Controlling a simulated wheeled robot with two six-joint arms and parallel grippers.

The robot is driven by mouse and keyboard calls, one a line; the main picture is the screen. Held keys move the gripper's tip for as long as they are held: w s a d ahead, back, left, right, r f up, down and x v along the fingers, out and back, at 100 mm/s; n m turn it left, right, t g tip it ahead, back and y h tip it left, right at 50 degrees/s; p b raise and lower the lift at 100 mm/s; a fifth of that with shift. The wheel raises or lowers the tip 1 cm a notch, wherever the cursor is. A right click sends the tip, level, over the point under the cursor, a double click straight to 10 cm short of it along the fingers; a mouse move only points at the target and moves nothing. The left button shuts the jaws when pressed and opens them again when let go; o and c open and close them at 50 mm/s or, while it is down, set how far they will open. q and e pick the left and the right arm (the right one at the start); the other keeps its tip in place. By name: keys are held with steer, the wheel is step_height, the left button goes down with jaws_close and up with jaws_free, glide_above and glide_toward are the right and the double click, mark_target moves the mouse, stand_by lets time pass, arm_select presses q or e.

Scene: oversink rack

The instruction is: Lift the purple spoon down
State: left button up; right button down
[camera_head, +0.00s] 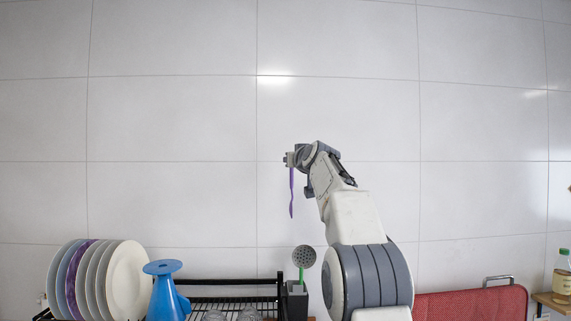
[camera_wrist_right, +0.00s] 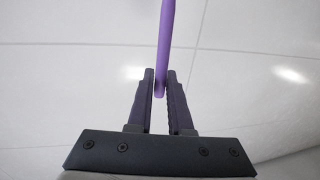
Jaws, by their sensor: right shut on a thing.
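The purple spoon (camera_head: 291,193) hangs nearly upright in the air in front of the tiled wall, below my right gripper (camera_head: 289,159). In the right wrist view, the two fingers of the right gripper (camera_wrist_right: 160,83) are closed around the end of the spoon's thin purple handle (camera_wrist_right: 165,45). The rest of the spoon runs out of the top of that view. The spoon is well above the rack and touches nothing else that I can see. My left gripper is not in view.
Below is a black dish rack (camera_head: 232,282) with several plates (camera_head: 126,280) at left and a blue vase-like object (camera_head: 165,290). A dark utensil holder (camera_head: 297,300) holds a green-handled skimmer (camera_head: 304,257). A red mesh panel (camera_head: 470,304) and a bottle (camera_head: 562,277) are at right.

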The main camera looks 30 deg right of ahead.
steer(key=shift+a, duration=0.1)
steer(key=shift+s+a+f+b, duration=0.15)
steer(key=shift+s+b, duration=0.15)
steer(key=shift+b, duration=0.15)
steer(key=a+b+v, duration=0.2)
steer(key=b+v, duration=0.7)
steer(key=v, duration=0.5)
steer(key=shift+w+a, duration=0.35)
